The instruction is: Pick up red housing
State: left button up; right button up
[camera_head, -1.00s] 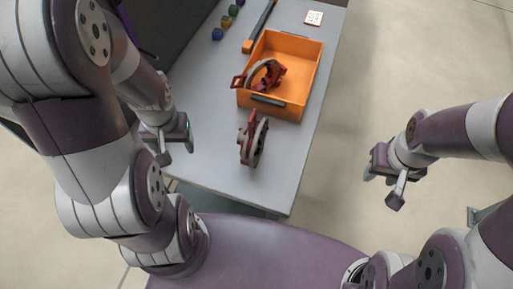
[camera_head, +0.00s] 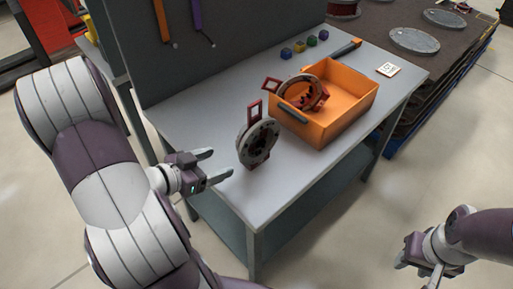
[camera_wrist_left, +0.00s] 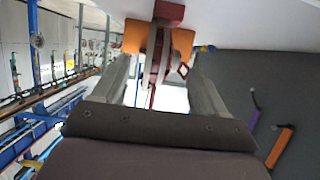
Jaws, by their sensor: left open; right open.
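A red and dark grey housing with a round disc and a red bracket (camera_head: 258,142) stands upright on the grey table. A second red and grey housing (camera_head: 308,94) leans in the orange bin. My left gripper (camera_head: 214,166) is open and empty, just left of the standing housing and pointing at it, with a gap between them. In the left wrist view a red and grey housing (camera_wrist_left: 167,13) shows beyond and between the open fingers. My right gripper (camera_head: 416,274) is open and empty, off the table at the lower right.
The orange bin (camera_head: 366,99) stands on the table (camera_head: 205,115) behind the standing housing. Several small coloured blocks (camera_head: 304,45) and a white card (camera_head: 388,69) lie farther back. A dark panel with hanging tools rises at the back left. The table's front is clear.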

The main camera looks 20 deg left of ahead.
aim_at(247, 151)
pick_arm(q)
jog(key=b+x, duration=0.1)
jog(key=x, duration=0.5)
jog(key=shift+w+d+f, duration=0.15)
jog(key=shift+w+d, duration=0.05)
jog(key=shift+d, duration=0.05)
jog(key=b+x, duration=0.1)
jog(key=x, duration=0.3)
jog(key=shift+w+a+f, duration=0.1)
jog(key=shift+a, duration=0.1)
jog(key=shift+w+d+f, duration=0.1)
jog(key=shift+w+d, duration=0.1)
jog(key=shift+w, duration=0.2)
jog(key=shift+s+a, duration=0.1)
jog(key=shift+c, duration=1.3)
grip_shut()
